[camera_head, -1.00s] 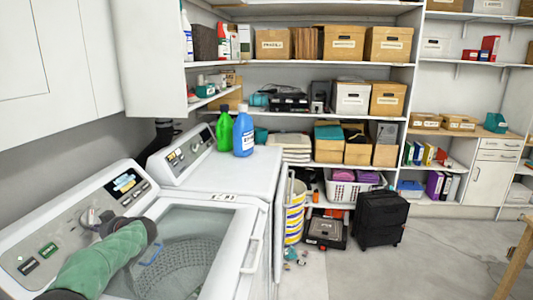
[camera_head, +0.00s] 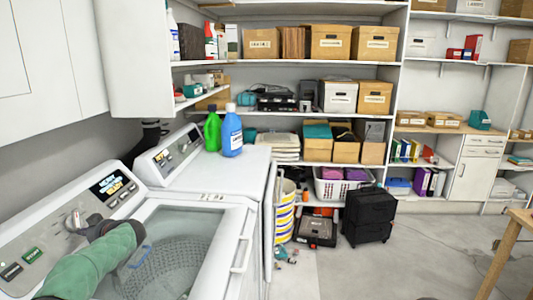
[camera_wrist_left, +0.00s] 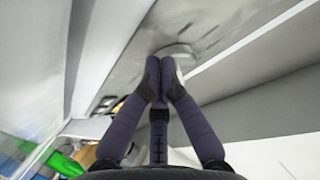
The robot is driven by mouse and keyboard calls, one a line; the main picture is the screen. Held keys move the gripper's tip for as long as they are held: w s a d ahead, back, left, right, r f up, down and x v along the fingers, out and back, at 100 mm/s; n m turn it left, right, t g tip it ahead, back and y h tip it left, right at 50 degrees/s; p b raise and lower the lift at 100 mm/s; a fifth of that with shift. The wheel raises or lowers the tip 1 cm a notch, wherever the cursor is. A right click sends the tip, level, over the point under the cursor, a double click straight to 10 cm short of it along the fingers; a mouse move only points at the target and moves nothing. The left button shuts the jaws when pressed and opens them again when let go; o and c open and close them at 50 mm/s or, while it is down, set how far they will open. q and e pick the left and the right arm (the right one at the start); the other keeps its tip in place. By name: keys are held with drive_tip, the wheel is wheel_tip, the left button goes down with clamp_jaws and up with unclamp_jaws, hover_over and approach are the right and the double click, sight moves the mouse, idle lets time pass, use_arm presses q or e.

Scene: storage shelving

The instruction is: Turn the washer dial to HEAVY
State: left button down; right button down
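The white washer (camera_head: 32,238) stands at the lower left in the head view, its sloped control panel facing me. The round grey dial (camera_head: 73,220) is on this panel, below and left of the lit display (camera_head: 114,185). The display's last line seems to read READY; the dial's setting is too small to read. My left gripper (camera_head: 88,227) is right beside the dial, and its wrist partly covers the panel there. In the left wrist view its dark fingers (camera_wrist_left: 162,72) come together at the tips, close to a blurred grey round shape. I cannot tell whether they touch the dial.
A glass lid (camera_head: 175,245) covers the washer's top. Another white machine (camera_head: 215,178) stands behind it, with green (camera_head: 212,130) and blue (camera_head: 232,132) bottles on top. A wall cabinet (camera_head: 45,60) hangs above. Open floor (camera_head: 400,262) lies to the right.

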use_arm(q)
drive_tip(key=shift+s+d+f, duration=0.1)
drive_tip(key=shift+s+d, duration=0.05)
drive_tip(key=shift+d, duration=0.05)
drive_tip(key=shift+s+d+r, duration=0.2)
drive_tip(key=shift+d+r, duration=1.75)
drive_tip(key=shift+d, duration=0.25)
